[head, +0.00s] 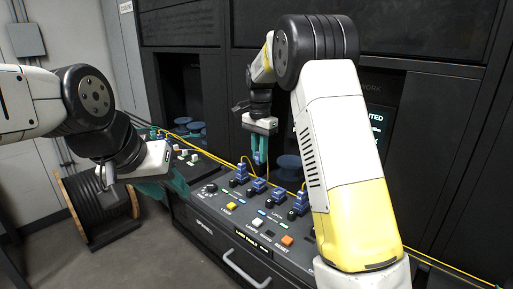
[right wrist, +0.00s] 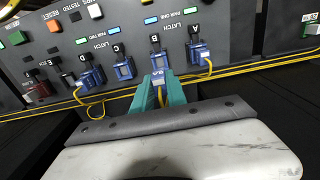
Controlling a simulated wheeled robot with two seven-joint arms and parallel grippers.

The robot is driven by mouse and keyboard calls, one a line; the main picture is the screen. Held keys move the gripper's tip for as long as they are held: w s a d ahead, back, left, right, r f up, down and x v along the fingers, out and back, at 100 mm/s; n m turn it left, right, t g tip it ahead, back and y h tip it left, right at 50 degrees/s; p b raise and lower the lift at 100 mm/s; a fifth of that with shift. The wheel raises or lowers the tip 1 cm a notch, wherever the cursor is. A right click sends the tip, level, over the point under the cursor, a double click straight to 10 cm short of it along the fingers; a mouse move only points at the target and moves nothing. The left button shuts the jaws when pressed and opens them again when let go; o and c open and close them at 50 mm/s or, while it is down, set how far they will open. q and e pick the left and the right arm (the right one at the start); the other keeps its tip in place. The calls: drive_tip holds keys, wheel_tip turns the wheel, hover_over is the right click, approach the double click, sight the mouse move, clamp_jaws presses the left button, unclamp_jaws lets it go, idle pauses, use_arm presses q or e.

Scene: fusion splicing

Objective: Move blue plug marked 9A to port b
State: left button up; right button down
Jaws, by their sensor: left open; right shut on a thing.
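My right gripper (right wrist: 160,90) has its teal fingers shut on a blue plug (right wrist: 159,78) with a yellow cable, in front of the port marked B (right wrist: 156,57). Its print is too small to read, and I cannot tell whether it is seated in the port. In the head view my right gripper (head: 259,158) points down at the panel's row of blue connectors (head: 258,186).
In the right wrist view, blue connectors stand at A (right wrist: 199,52), D (right wrist: 92,78) and between D and B (right wrist: 123,70). Yellow cables (right wrist: 240,68) run along the panel edge. A black cable spool (head: 98,205) stands on the floor at left.

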drive_tip(key=shift+f, duration=3.15)
drive_tip(key=shift+f, duration=0.6)
drive_tip(key=c, duration=1.3)
unclamp_jaws()
drive_tip(key=shift+o, duration=0.2)
